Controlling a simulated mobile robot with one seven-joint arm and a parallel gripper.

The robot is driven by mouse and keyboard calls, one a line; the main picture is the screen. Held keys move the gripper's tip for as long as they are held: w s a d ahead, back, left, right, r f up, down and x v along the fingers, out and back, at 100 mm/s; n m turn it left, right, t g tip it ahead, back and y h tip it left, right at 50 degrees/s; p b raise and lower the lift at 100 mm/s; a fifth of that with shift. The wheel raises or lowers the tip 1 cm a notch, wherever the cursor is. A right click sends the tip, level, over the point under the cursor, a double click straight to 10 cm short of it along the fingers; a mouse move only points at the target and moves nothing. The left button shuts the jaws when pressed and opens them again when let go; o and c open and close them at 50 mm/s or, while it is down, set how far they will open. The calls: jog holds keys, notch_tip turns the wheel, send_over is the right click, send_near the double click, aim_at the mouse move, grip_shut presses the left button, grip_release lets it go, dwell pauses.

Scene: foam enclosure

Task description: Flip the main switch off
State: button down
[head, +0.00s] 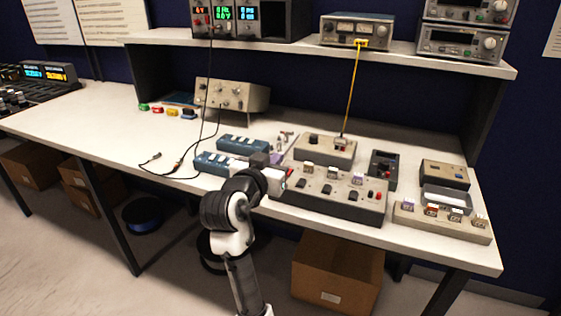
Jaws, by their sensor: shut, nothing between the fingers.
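A grey control box (350,210) with several dark switches and a pair of red parts at its right end lies near the front edge of the bench. A beige box (325,147) with a yellow cable stands behind it. I cannot tell which switch is the main switch, nor its position. My gripper (287,178) is shut and empty at the left end of the grey control box. The arm hides part of that end, and contact cannot be told.
Blue-grey boxes (222,163) lie left of my gripper. A dark device (383,168) and a beige strip with coloured-top parts (440,222) stand right. A shelf (285,40) with instruments overhangs the back. The bench's left-middle (100,130) is mostly clear.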

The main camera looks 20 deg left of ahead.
jog(key=shift+s+a+r, duration=0.1)
jog(key=shift+s+r, duration=0.2)
jog(key=shift+s, duration=0.4)
jog(key=shift+s+r, duration=0.25)
jog(key=shift+s, duration=0.4)
